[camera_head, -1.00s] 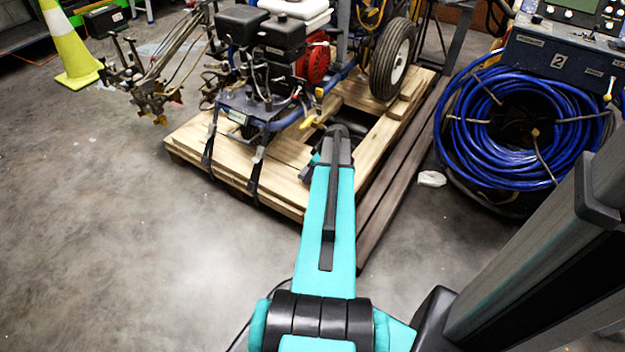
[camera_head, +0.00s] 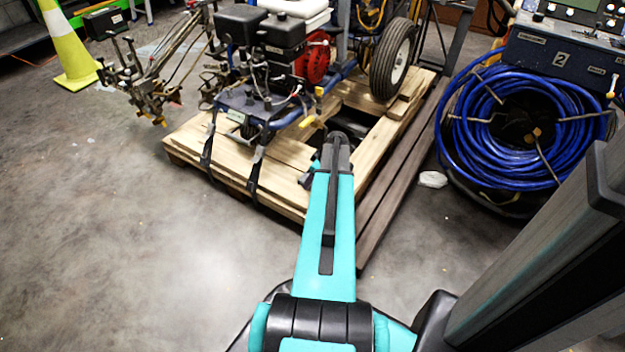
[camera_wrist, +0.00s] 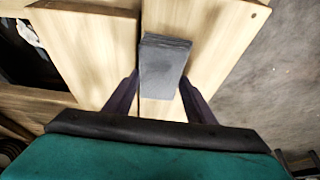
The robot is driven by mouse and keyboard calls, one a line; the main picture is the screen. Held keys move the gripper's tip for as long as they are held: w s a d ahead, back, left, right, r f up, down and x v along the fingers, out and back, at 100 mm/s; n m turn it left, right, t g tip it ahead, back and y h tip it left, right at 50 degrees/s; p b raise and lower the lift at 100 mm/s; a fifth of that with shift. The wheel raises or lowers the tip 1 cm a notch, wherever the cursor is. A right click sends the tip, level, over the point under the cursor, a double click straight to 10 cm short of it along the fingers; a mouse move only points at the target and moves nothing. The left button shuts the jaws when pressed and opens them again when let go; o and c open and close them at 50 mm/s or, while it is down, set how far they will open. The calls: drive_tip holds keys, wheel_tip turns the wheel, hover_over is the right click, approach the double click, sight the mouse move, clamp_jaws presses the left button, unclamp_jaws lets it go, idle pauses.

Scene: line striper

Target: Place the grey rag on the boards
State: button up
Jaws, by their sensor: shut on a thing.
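The grey rag (camera_wrist: 163,68) shows in the wrist view as a folded grey block between the two fingers of my gripper (camera_wrist: 158,88). My gripper is shut on it. The rag is over the light wooden boards (camera_wrist: 90,45); I cannot tell whether it touches them. In the head view the boards (camera_head: 285,150) form a pallet-like platform under the striper machine. My arm reaches over their front part and hides the gripper and the rag there.
The line striper (camera_head: 265,75) stands on the boards, held by dark straps (camera_head: 255,172). A coil of blue hose (camera_head: 525,125) is at the right. A traffic cone (camera_head: 68,45) stands at the far left. Bare concrete floor (camera_head: 120,230) lies at the front left.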

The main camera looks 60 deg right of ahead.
drive_tip(key=shift+f, duration=0.1)
drive_tip(key=o, duration=1.1)
drive_tip(key=p+v, duration=0.4)
drive_tip(key=v, duration=0.8)
drive_tip(key=shift+w, duration=0.1)
